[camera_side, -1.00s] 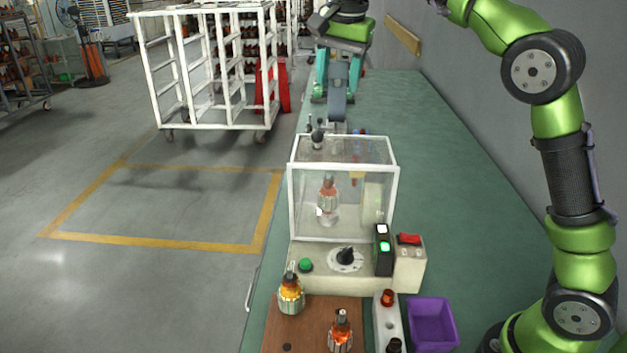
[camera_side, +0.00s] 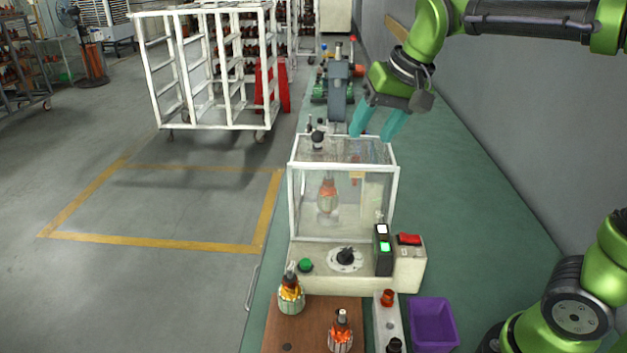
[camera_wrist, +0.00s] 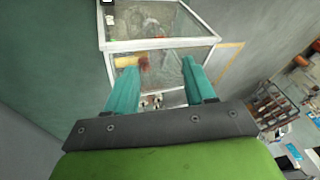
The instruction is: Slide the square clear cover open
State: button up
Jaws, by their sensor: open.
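The square clear cover (camera_side: 308,205) is a box of clear panels in a white frame. It stands over the winding machine (camera_side: 300,257), and an armature with orange windings (camera_side: 328,195) shows upright inside it. My gripper (camera_side: 376,134) is open and empty, its two teal fingers pointing down by the cover's back right top corner. I cannot tell whether a finger touches the frame. In the wrist view the cover (camera_wrist: 160,44) lies beyond and between my open fingers (camera_wrist: 156,80).
Two armatures (camera_side: 291,292) (camera_side: 340,330) stand on a brown board (camera_side: 290,335) in front. A purple bin (camera_side: 433,324) and a red switch (camera_side: 409,239) are at the front right. A grey machine post (camera_side: 337,90) stands behind the cover. The green bench right of it is clear.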

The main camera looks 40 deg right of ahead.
jog(key=s+a+f+n+t, duration=0.1)
jog(key=s+f, duration=0.4)
jog(key=s, duration=0.3)
jog(key=shift+s+a+f+n+t+y, duration=0.25)
jog(key=shift+s+a+n+t+y, duration=0.05)
jog(key=shift+s+n+y, duration=0.1)
